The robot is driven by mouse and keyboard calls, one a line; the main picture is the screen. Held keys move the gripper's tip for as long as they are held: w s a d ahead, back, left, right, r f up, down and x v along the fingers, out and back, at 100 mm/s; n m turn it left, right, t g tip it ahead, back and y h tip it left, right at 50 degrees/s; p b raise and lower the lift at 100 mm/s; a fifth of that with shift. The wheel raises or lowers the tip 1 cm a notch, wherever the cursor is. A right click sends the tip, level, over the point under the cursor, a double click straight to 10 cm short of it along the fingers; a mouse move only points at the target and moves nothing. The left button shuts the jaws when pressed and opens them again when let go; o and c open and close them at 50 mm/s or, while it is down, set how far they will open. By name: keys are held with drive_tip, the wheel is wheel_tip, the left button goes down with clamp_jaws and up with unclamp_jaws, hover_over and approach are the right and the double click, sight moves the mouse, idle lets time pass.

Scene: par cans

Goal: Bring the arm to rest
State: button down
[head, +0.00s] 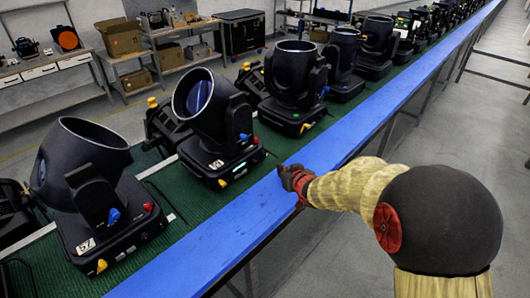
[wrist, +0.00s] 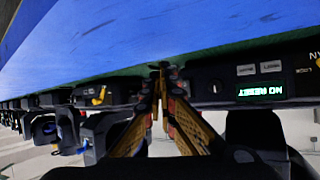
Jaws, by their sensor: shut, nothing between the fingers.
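My gripper (head: 290,178) is at the end of my arm, which reaches in from the right over the blue edge strip (head: 225,229). In the wrist view its fingers (wrist: 160,72) meet at the tips and hold nothing. The blue strip (wrist: 150,25) fills the upper part of the wrist view. The gripper looks close to the strip, near a black stage light (head: 219,150); I cannot tell whether it touches anything.
Several black stage lights stand in a row on the green bench, one at the front left (head: 104,232). A lit display (wrist: 264,90) shows at the right in the wrist view. Workbenches (head: 45,70) and boxes (head: 120,40) stand behind. The grey floor (head: 450,130) at right is open.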

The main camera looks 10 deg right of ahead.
idle(0.4)
drive_tip(key=s+d+r+m+g+h, duration=0.1)
drive_tip(key=s+d+r+g+h, duration=0.2)
drive_tip(key=s+r, duration=1.05)
drive_tip(key=s+a+g, duration=0.1)
drive_tip(key=s, duration=1.1)
drive_tip(key=s+a+g+y, duration=0.1)
drive_tip(key=s+a+g, duration=0.1)
drive_tip(key=s, duration=1.1)
drive_tip(key=shift+a+g+y, duration=0.3)
drive_tip(key=shift+f, duration=0.1)
